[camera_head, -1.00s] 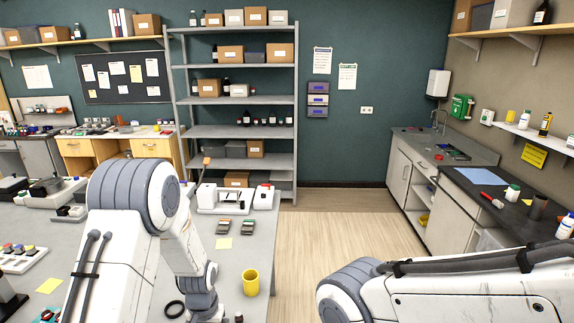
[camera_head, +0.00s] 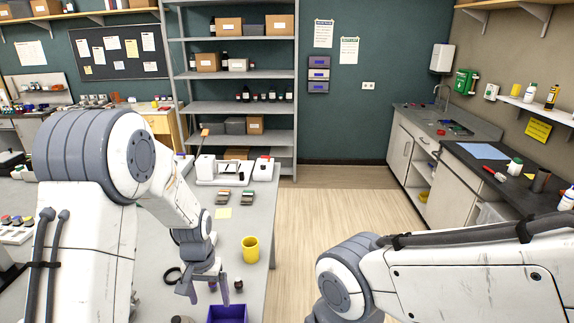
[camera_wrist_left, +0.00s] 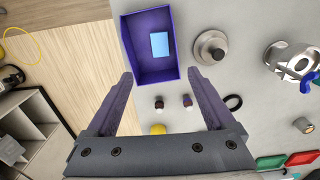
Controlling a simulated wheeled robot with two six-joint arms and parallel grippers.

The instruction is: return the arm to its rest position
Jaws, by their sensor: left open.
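My left arm (camera_head: 85,155) reaches in from the left of the head view and bends down over the grey table. Its gripper (camera_head: 203,287) points down, with its purple fingers apart. In the left wrist view the gripper (camera_wrist_left: 160,76) is open, and nothing is held between its fingers. A purple bin (camera_head: 240,308) stands near its tips, cut off by the head view's lower edge. In the wrist view the bin (camera_wrist_left: 129,47) has a light blue block (camera_wrist_left: 160,44) inside. My right arm (camera_head: 440,280) crosses the lower right; its gripper is out of view.
A yellow mug (camera_head: 250,250), two small bottles (camera_wrist_left: 159,102) (camera_wrist_left: 187,100) and a black ring (camera_head: 173,276) are near the left gripper. A white device (camera_head: 230,172) stands farther back. Floor (camera_head: 330,215) is clear between the table and right counter (camera_head: 470,185).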

